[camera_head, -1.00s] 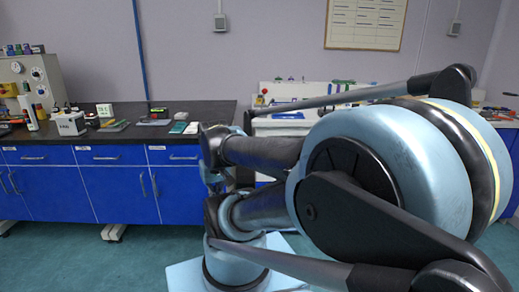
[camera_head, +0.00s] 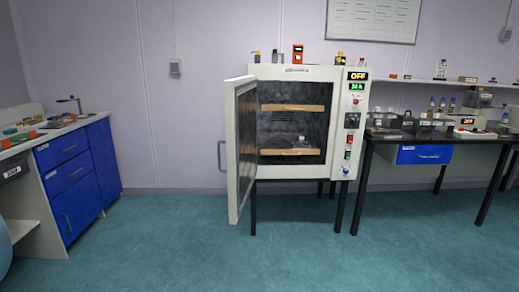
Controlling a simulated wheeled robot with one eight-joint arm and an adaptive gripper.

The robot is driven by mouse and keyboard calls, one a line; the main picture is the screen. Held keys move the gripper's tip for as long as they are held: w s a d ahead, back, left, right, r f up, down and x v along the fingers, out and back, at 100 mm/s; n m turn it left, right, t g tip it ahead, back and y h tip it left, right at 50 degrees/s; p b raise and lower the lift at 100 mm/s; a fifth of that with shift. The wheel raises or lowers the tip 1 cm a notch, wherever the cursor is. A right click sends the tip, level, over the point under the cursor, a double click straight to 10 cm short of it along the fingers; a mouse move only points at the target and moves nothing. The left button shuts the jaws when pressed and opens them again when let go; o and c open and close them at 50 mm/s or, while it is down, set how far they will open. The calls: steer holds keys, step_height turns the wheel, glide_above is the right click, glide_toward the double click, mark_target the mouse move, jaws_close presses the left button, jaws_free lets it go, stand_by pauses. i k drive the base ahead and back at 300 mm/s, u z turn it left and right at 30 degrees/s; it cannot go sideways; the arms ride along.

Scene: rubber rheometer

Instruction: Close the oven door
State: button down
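The oven (camera_head: 348,150) stands on dark legs in the middle of the head view. Its door (camera_head: 246,148) is open, hinged on the left side and swung out toward me. A handle (camera_head: 221,156) shows at the door's left. Inside the dark chamber (camera_head: 290,130) are two tan shelves, and a small light object (camera_head: 301,140) is at the lower one. The upper display on the oven's panel reads OFF. My gripper is not in view.
A blue-drawered counter (camera_head: 68,170) stands at the left. A dark table (camera_head: 440,140) with instruments and a blue drawer stands right of the oven, below a wall shelf. Small items sit on the oven's top. The green floor (camera_head: 300,245) in front is clear.

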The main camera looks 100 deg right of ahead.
mark_target(241, 93)
steer(key=z, duration=3.8)
steer(key=i, duration=0.95)
steer(key=z, duration=0.5)
